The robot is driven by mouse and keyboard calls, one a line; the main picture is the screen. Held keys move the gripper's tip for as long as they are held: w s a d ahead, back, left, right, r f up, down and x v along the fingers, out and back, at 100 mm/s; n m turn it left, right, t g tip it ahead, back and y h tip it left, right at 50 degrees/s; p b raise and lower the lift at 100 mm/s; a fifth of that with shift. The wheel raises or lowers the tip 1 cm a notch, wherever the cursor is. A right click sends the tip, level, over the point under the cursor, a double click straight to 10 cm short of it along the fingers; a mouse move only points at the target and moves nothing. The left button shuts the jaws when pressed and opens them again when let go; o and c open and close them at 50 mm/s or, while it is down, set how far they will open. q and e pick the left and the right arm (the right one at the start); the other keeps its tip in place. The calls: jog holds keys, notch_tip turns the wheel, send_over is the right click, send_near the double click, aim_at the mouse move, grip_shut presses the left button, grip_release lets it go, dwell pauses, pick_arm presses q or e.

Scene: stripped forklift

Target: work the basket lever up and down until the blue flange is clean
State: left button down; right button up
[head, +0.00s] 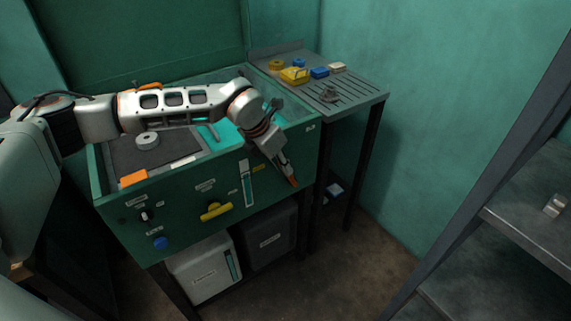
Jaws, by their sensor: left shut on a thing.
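My left arm reaches in from the left, across the top of the green washing tank (125,220). My left gripper (288,173) is at the tank's front right corner, pointing down and shut on a small orange-ended part that I take for the basket lever (293,182). The fingers hide most of the lever. Turquoise liquid (225,132) shows in the tank, partly behind my arm. I cannot make out the basket or a blue flange in the liquid. My right gripper is not in view.
A grey ring (147,140) sits on the tank's dark top. The front panel has a yellow handle (215,211) and a blue knob (160,243). Metal shelving (510,215) stands right.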

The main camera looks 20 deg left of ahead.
pick_arm(q)
jog(key=shift+s+a+f, duration=0.3)
jog(key=shift+s+a, duration=0.05)
jog(key=shift+s, duration=0.1)
jog(key=shift+s+a+f+t+h, duration=0.2)
jog(key=shift+s+t+h, duration=0.05)
jog(key=shift+t+h, duration=0.25)
jog(key=c, duration=2)
grip_release()
jog(key=shift+o, duration=0.2)
